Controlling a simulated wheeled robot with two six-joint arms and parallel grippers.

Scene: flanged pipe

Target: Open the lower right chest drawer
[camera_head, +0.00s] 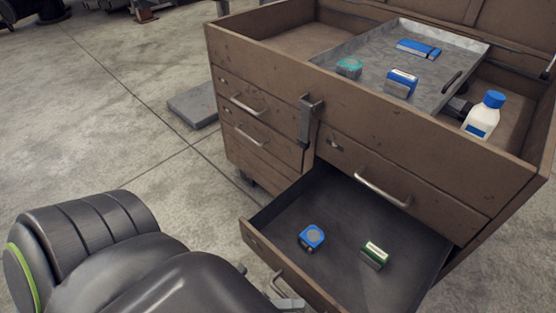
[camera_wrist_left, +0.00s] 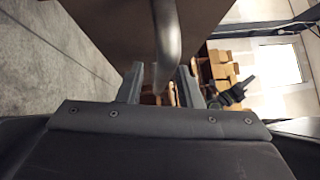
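The brown chest's lower right drawer (camera_head: 385,285) is pulled out, showing its dark inside. A blue tape measure (camera_head: 311,237) and a green-and-white box (camera_head: 375,255) lie in it. Its metal handle (camera_head: 278,283) is at the bottom of the head view, partly hidden. My left gripper (camera_head: 288,303) is at this handle, mostly hidden by my arm. In the left wrist view, the fingers of my left gripper (camera_wrist_left: 160,85) stand apart, with the curved handle (camera_wrist_left: 166,45) running between them and gaps visible at its sides. My right gripper is not in view.
The upper right drawer (camera_head: 400,187) is shut above the open one; left drawers (camera_head: 255,120) are shut too. A grey tray (camera_head: 375,60) with small items and a white bottle (camera_head: 484,115) are in the chest top. Floor (camera_head: 130,130) at left is clear.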

